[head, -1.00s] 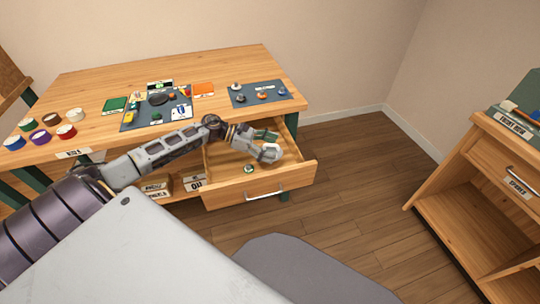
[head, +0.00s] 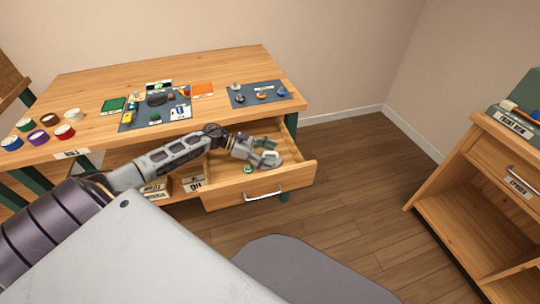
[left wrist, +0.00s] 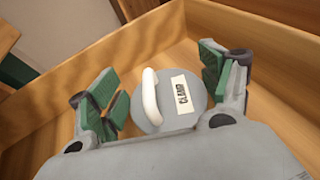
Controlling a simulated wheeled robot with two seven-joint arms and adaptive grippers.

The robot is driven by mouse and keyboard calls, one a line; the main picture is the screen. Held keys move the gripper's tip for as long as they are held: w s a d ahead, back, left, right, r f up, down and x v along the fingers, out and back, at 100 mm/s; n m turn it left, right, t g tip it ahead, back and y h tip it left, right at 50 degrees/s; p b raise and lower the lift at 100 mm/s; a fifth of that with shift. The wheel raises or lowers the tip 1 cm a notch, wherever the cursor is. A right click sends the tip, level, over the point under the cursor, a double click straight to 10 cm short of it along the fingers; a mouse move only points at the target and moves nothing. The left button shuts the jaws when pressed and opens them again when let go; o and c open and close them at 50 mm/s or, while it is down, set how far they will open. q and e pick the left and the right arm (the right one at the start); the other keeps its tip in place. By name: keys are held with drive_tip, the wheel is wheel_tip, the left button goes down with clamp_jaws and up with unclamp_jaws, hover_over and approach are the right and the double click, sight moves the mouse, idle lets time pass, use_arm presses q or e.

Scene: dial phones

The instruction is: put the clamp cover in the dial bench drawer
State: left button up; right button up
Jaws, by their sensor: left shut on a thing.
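The clamp cover (left wrist: 182,85) is a grey disc with a white loop handle and a "CLAMP" label. The cover shows there only as a small grey shape. Wooden drawer walls surround it in the wrist view. Whether it touches the drawer floor is unclear. My right gripper is not in view.
A small green-and-white round thing (head: 248,169) shows in the drawer near its front. The bench top (head: 90,87) holds coloured round pots, a dark mat with parts, and a grey mat (head: 243,101).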

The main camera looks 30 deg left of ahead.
use_arm(q)
drive_tip(key=o, duration=1)
drive_tip(key=shift+f, duration=0.1)
drive_tip(key=shift+c, duration=0.2)
drive_tip(key=shift+o, duration=0.2)
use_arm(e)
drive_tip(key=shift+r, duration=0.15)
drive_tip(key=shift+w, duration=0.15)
use_arm(q)
drive_tip(key=shift+a+r, duration=0.1)
drive_tip(key=shift+r, duration=0.1)
drive_tip(key=v, duration=0.6)
drive_tip(key=shift+p, duration=0.35)
drive_tip(key=shift+s+a+r, duration=0.2)
drive_tip(key=shift+s+a, duration=0.1)
drive_tip(key=shift+a, duration=0.25)
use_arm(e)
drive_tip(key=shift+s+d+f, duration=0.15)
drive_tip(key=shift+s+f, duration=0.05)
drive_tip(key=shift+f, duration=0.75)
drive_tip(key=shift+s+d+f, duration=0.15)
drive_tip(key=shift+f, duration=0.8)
